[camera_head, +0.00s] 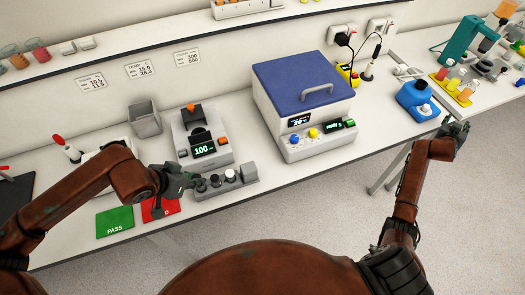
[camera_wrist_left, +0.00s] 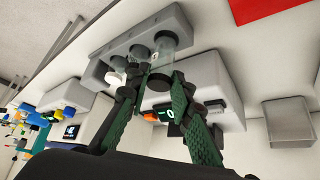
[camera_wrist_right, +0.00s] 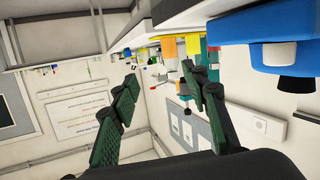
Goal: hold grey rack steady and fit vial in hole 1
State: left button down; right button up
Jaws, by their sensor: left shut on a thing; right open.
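The grey rack (camera_head: 236,187) lies along the front of the bench, below the scale. It also shows in the left wrist view (camera_wrist_left: 118,50), with dark and white caps along it. My left gripper (camera_head: 184,181) is at the rack's left end and shut on a clear vial (camera_wrist_left: 166,46) with a dark cap. The vial is over or at that end of the rack; I cannot tell whether its lower end is inside a hole. My right gripper (camera_head: 458,131) is open and empty, far to the right of the rack, past the blue jug.
The scale (camera_head: 203,147) stands close behind the rack. A blue-lidded machine (camera_head: 302,85) is right of it. Green PASS (camera_head: 114,221) and red (camera_head: 160,210) mats lie left of the rack. A grey bin (camera_head: 145,121) stands behind. The blue jug (camera_head: 415,100) is near my right gripper.

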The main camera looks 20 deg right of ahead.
jog(key=w+a+r+n+t+y, duration=0.1)
jog(key=w+a+r+n+t, duration=0.55)
jog(key=w+a+r, duration=0.4)
jog(key=w+a+r+n+t+y, duration=0.1)
jog(key=w+a+r+n+t, duration=0.6)
jog(key=w+r, duration=0.65)
jog(key=w+a+r+n+t+y, duration=0.2)
jog(key=a+r+n+y, duration=0.35)
jog(key=a, duration=0.25)
jog(key=w+a+r+n+t+y, duration=0.2)
jog(key=a+r+n+y, duration=0.25)
jog(key=a+n, duration=0.3)
jog(key=w+a+r+n+g+y, duration=0.1)
jog(key=a+n+g+y, duration=0.1)
jog(key=a+n+y, duration=0.8)
jog(key=w+a+r+n+g+y, duration=0.25)
jog(key=a+n, duration=0.35)
jog(key=a, duration=0.8)
jog(key=s+a+f+n+g+y, duration=0.25)
jog(key=a+n+g+y, duration=0.2)
jog(key=a, duration=0.45)
jog(key=n+g+h, duration=0.8)
jog(key=n+g, duration=0.7)
jog(key=n, duration=0.4)
send_over(250, 167)
jog(key=d, duration=0.4)
notch_tip(250, 167, down, 29)
jog(key=shift+x, duration=3.8)
